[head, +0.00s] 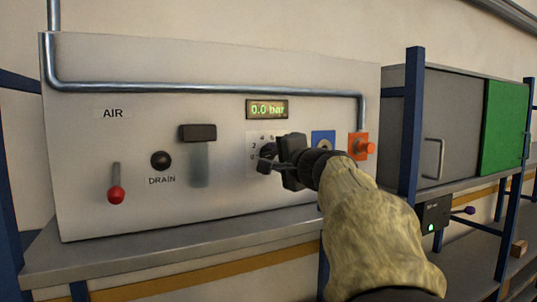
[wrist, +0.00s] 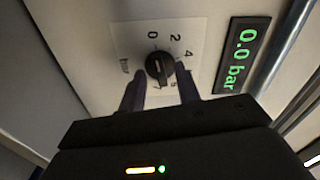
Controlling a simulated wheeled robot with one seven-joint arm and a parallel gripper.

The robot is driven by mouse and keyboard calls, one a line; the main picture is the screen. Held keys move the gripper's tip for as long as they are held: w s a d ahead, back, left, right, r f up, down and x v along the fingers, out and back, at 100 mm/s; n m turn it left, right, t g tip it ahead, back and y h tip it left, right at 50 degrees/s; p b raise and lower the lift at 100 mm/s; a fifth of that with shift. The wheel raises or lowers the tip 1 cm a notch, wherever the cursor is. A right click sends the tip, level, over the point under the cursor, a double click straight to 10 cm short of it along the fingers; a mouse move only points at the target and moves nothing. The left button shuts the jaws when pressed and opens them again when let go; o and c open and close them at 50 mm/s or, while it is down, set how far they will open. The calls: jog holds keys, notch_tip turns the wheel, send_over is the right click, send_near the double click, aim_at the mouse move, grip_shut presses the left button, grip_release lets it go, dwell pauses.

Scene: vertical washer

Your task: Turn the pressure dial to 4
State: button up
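The pressure dial (wrist: 160,67) is a round black knob on a pale square scale plate marked 0, 2, 4 and further numbers, with "bar". The plate (head: 255,140) also shows in the head view, where my gripper hides most of the knob. The display (head: 267,109) reads 0.0 bar; it also shows in the wrist view (wrist: 242,55). My gripper (head: 268,158) is at the plate. In the wrist view, its fingers (wrist: 160,78) are apart with the knob between their tips. I cannot tell whether they touch it. The knob's exact pointer direction is unclear.
To the right are a blue plate (head: 323,137) and an orange fitting (head: 362,147). A blue rack post (head: 411,130) stands further right.

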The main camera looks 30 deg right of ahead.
grip_shut()
jog(key=shift+f+m, duration=0.1)
jog(key=shift+m, duration=0.4)
jog(key=m, duration=0.2)
jog(key=shift+m+b, duration=0.3)
jog(key=shift+b, duration=0.1)
jog(key=m, duration=0.4)
jog(key=shift+m, duration=0.3)
jog(key=m, duration=0.4)
jog(key=shift+p, duration=0.35)
jog(key=shift+m+p, duration=0.3)
jog(key=shift+m, duration=1.5)
